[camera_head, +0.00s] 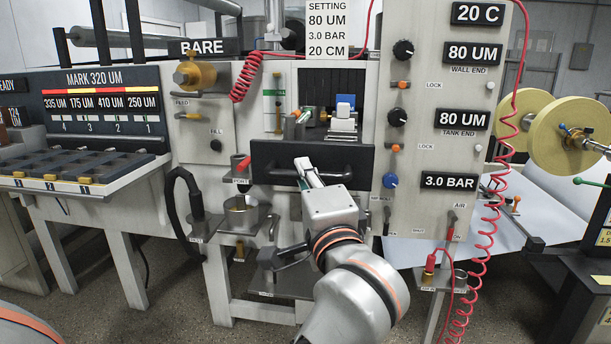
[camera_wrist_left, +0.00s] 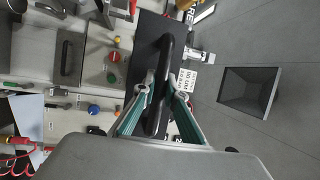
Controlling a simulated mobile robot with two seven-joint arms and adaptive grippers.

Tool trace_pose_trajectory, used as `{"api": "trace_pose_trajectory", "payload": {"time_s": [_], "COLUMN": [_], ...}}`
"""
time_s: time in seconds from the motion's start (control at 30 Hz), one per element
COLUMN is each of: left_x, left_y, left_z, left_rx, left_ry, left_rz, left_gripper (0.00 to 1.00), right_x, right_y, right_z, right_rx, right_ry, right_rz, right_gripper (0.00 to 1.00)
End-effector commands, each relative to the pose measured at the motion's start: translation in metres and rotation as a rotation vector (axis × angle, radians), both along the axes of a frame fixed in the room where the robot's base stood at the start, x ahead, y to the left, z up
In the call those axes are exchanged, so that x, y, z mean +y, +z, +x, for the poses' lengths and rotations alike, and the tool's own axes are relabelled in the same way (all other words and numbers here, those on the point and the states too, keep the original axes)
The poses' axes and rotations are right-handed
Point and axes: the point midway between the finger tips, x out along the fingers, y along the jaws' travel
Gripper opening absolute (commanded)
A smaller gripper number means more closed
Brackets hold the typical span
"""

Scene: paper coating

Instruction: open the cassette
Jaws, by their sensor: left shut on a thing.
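The cassette shows as a wide black front panel (camera_head: 353,155) with a black bar handle, in the middle of the machine. The panel also shows in the left wrist view (camera_wrist_left: 147,38), with the handle (camera_wrist_left: 164,58) running lengthwise along it. My left gripper (camera_head: 304,168) is shut on the handle, with its fingers on either side of the bar in the left wrist view (camera_wrist_left: 160,90). The gripper and wrist hide part of the handle and panel in the head view. My right gripper is not in view.
Above the panel is a recess with a white block (camera_head: 343,125) and a blue block (camera_head: 345,101).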

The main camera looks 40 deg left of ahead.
Motion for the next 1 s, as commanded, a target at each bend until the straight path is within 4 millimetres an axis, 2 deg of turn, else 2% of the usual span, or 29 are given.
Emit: {"api": "trace_pose_trajectory", "payload": {"time_s": [0.4, 0.43, 0.5, 0.83, 1.0], "left_x": [-0.001, -0.001, -0.001, -0.001, -0.015], "left_y": [-0.001, -0.001, -0.001, 0.000, -0.004], "left_z": [0.001, 0.001, 0.001, 0.000, -0.009], "left_rx": [0.002, 0.002, 0.002, 0.001, 0.001], "left_ry": [-0.003, -0.003, -0.002, -0.001, -0.004], "left_rz": [-0.002, -0.002, -0.002, -0.001, -0.002], "left_gripper": [0.00, 0.16, 0.29, 0.29, 0.29], "right_x": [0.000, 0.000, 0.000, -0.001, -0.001], "right_y": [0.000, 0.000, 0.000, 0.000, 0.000], "right_z": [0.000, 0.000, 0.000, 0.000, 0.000], "right_rx": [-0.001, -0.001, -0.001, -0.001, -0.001], "right_ry": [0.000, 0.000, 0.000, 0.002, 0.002], "right_rz": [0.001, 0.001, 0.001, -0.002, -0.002], "right_gripper": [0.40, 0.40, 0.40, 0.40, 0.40]}}
